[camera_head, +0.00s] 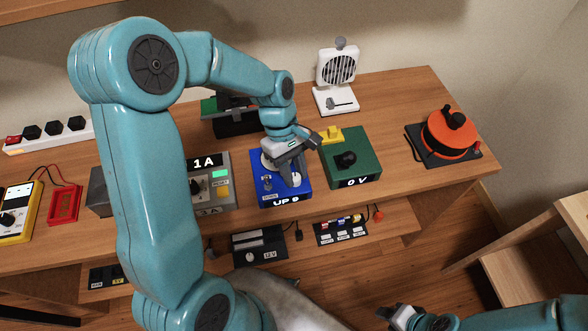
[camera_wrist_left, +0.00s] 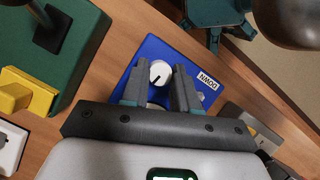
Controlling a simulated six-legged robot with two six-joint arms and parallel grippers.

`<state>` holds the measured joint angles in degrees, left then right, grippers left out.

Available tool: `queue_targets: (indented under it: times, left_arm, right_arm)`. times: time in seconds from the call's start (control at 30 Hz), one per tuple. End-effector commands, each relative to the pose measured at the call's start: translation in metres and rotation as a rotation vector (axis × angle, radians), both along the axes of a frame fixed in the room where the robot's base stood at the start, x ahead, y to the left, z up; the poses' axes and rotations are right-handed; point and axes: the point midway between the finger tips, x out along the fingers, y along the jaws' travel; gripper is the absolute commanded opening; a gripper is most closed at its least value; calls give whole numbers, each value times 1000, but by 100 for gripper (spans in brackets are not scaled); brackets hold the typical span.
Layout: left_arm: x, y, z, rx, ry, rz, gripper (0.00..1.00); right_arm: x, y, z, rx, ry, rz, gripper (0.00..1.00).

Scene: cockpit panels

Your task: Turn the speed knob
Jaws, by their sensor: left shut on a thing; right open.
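A blue box (camera_head: 270,196) stands on the wooden bench, with a white knob (camera_head: 296,180) on its top and an "UP 0" label on its front. My left gripper (camera_head: 290,172) reaches down over this box. In the left wrist view the white knob (camera_wrist_left: 160,74) with a dark pointer mark sits between the two fingers of my left gripper (camera_wrist_left: 164,72), which is shut on it. The fingers hide part of the box top. A "DOWN" label shows beside them. Whether this knob is labelled speed cannot be read. My right gripper (camera_head: 384,314) is open, low and away from the bench.
A green box (camera_head: 365,165) with a black knob and "0 V" label stands close right of the blue box. A grey "1 A" box (camera_head: 222,190) is close left.

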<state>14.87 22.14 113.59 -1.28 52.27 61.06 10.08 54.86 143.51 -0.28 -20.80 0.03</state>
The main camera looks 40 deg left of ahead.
Motion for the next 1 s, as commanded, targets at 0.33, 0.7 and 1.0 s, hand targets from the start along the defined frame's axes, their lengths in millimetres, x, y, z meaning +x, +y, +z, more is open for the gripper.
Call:
queue_targets:
  times: [0.33,0.7,1.0]
  left_arm:
    - [-1,-1,0,-3,6,-2,38]
    - [0,0,2,-1,1,-1,53]
    - [9,20,53,1,-5,2,53]
  right_arm:
    - [0,0,0,0,0,0,43]
    - [0,0,0,0,0,0,43]
    - [0,0,4,0,0,0,43]
